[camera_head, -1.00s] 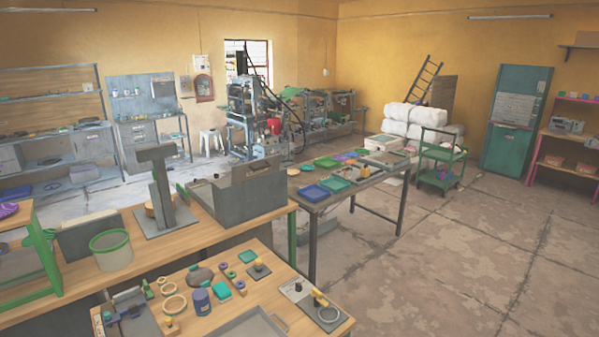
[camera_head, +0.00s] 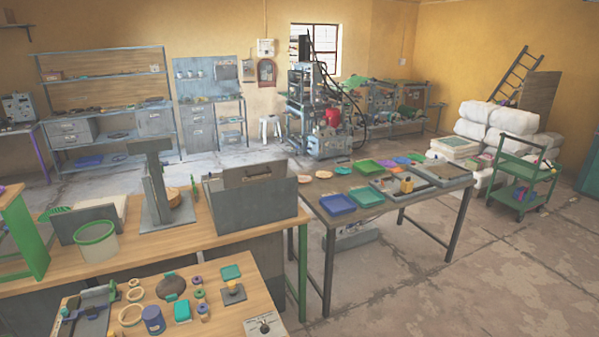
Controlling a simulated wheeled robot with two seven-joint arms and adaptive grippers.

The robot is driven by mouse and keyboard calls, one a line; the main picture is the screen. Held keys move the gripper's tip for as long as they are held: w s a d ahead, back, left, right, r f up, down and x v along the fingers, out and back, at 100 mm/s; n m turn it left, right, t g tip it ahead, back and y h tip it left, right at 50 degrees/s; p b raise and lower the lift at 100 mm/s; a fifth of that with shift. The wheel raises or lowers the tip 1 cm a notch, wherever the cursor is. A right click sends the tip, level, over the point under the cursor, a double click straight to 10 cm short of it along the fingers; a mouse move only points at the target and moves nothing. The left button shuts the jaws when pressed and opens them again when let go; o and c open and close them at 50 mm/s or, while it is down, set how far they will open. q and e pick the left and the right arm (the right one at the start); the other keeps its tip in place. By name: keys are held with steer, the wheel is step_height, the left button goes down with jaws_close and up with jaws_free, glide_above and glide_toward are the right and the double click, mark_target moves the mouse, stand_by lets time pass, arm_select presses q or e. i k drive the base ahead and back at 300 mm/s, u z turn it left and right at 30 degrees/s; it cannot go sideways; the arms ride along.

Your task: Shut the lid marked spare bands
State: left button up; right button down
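A grey box (camera_head: 250,216) stands at the right end of the wooden bench. A grey panel with a dark handle-like strip (camera_head: 258,173) stands upright at the top of this box and looks like a raised lid. No marking on it is readable, so I cannot tell whether it is the spare bands lid. Another grey panel (camera_head: 88,222) stands tilted at the left of the bench, beside a grey tub with a green rim (camera_head: 96,241); I cannot tell what it belongs to. Neither of my grippers is in view.
A grey T-shaped stand (camera_head: 155,190) is left of the box on the wooden bench (camera_head: 128,258). A lower front table (camera_head: 243,298) holds rings, jars and small parts. A table with coloured trays (camera_head: 338,204) is to the right. Open floor (camera_head: 440,295) lies at the lower right.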

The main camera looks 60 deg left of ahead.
mark_target(241, 175)
steer(key=i, duration=1.65)
steer(key=u, duration=1.3)
